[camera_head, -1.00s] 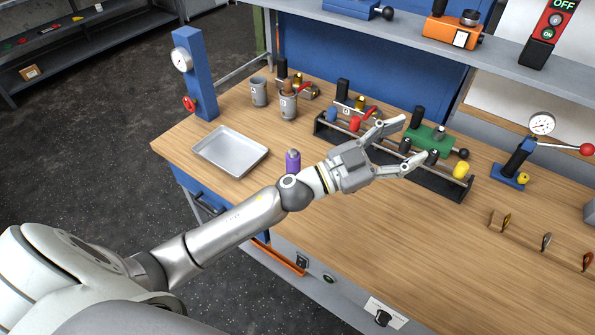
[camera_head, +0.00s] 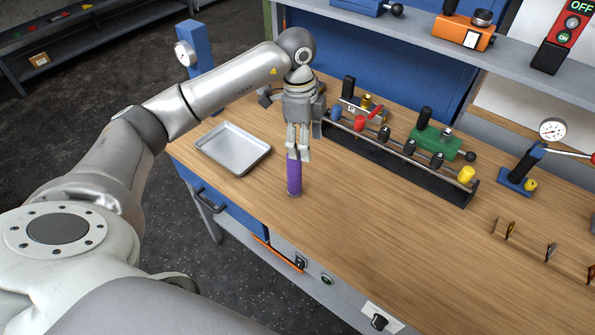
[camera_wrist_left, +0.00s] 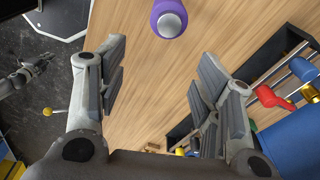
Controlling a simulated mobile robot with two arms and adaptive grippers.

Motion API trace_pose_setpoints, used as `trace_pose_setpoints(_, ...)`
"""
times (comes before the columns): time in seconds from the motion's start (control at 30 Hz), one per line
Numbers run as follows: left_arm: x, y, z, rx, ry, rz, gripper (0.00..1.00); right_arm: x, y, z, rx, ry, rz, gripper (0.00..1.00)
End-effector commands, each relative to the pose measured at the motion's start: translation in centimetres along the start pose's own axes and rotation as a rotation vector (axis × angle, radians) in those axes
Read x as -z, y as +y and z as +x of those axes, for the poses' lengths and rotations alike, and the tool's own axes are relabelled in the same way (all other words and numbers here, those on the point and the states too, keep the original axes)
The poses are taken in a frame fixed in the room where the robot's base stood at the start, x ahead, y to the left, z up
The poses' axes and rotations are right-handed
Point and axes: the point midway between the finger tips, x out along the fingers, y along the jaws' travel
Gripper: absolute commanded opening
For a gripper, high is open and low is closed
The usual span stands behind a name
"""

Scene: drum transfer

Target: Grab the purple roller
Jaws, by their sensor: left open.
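The purple roller (camera_head: 294,178) stands upright on the wooden bench near its front edge, right of the metal tray. My left gripper (camera_head: 298,156) points down at the roller's upper end and partly hides its top in the head view. In the left wrist view the roller's grey-capped top (camera_wrist_left: 170,22) shows at the top edge, beyond the open fingers (camera_wrist_left: 160,75), with no finger visibly touching it. A small grey jointed shape at the left of the wrist view looks like my right gripper (camera_wrist_left: 38,66); its jaws are too small to read.
The metal tray (camera_head: 232,152) lies left of the roller. A black rack (camera_head: 400,164) with coloured-knob tools runs behind and to the right. A blue post with a gauge (camera_head: 192,52) stands at the back left.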

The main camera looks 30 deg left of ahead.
Motion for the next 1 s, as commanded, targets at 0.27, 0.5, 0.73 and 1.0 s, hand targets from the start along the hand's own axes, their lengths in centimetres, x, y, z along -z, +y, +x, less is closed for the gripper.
trace_pose_setpoints(0.27,-3.0,-0.2,0.4,-0.003,-0.103,-0.091,0.60,0.1,-0.2,-0.6,0.002,0.001,0.001,0.00)
trace_pose_setpoints(0.5,-3.3,-0.2,3.8,-0.001,-0.100,-0.087,0.60,0.2,-0.1,-1.3,0.002,0.001,0.001,0.00)
trace_pose_setpoints(0.73,-3.6,-0.1,5.5,-0.003,-0.099,-0.087,0.60,0.3,-0.1,-2.4,0.002,0.001,0.000,0.00)
trace_pose_setpoints(1.0,-4.0,-0.1,9.1,0.000,-0.098,-0.086,0.60,0.3,0.1,-3.6,-0.001,0.000,-0.001,0.00)
